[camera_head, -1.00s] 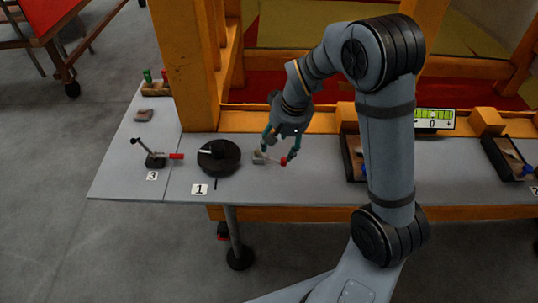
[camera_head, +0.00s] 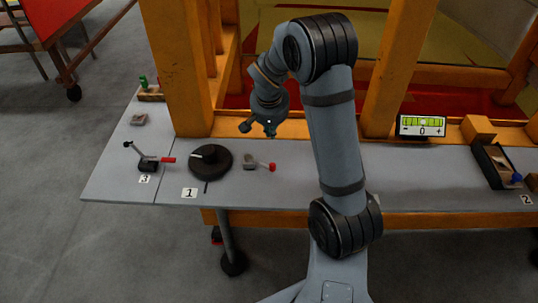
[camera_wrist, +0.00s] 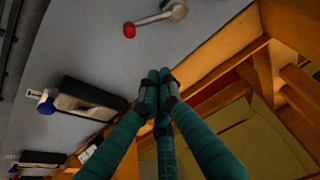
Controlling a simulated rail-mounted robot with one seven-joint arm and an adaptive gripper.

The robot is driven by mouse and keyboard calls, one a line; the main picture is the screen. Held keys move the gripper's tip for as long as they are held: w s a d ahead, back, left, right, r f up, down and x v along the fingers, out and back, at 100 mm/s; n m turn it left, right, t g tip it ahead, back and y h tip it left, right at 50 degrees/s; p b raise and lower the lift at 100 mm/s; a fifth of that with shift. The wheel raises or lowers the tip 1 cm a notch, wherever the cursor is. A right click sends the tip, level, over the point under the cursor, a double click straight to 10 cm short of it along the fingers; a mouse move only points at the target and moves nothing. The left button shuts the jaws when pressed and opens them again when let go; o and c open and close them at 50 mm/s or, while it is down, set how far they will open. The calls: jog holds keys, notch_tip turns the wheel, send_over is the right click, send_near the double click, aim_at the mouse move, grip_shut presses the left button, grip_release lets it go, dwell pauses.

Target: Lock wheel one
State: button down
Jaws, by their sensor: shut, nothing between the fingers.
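Wheel one is a black round handwheel (camera_head: 211,163) lying flat on the grey bench, behind the label 1 (camera_head: 190,192). To its right is a small grey clamp lever with a red knob (camera_head: 272,167), the knob pointing right. The lever's red knob also shows at the top of the wrist view (camera_wrist: 129,31). My gripper (camera_head: 258,129) is above the back of the bench, behind and apart from the lever. In the wrist view my gripper (camera_wrist: 156,95) has its fingertips together, with nothing between them.
A gauge reading 0 (camera_head: 422,126) and a dark box with a blue knob (camera_head: 492,165) are on the right. Orange posts (camera_head: 180,70) rise behind the bench.

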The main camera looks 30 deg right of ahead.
jog(key=shift+s+d, duration=0.15)
jog(key=shift+d, duration=0.05)
jog(key=p+x, duration=0.1)
jog(key=x, duration=0.9)
jog(key=shift+f, duration=0.2)
jog(key=s+a, duration=0.1)
jog(key=s, duration=0.1)
jog(key=shift+s+a+r+b, duration=0.25)
jog(key=shift+s+a+b, duration=0.1)
jog(key=shift+s+a, duration=0.2)
jog(key=shift+s, duration=0.05)
jog(key=shift+f, duration=0.1)
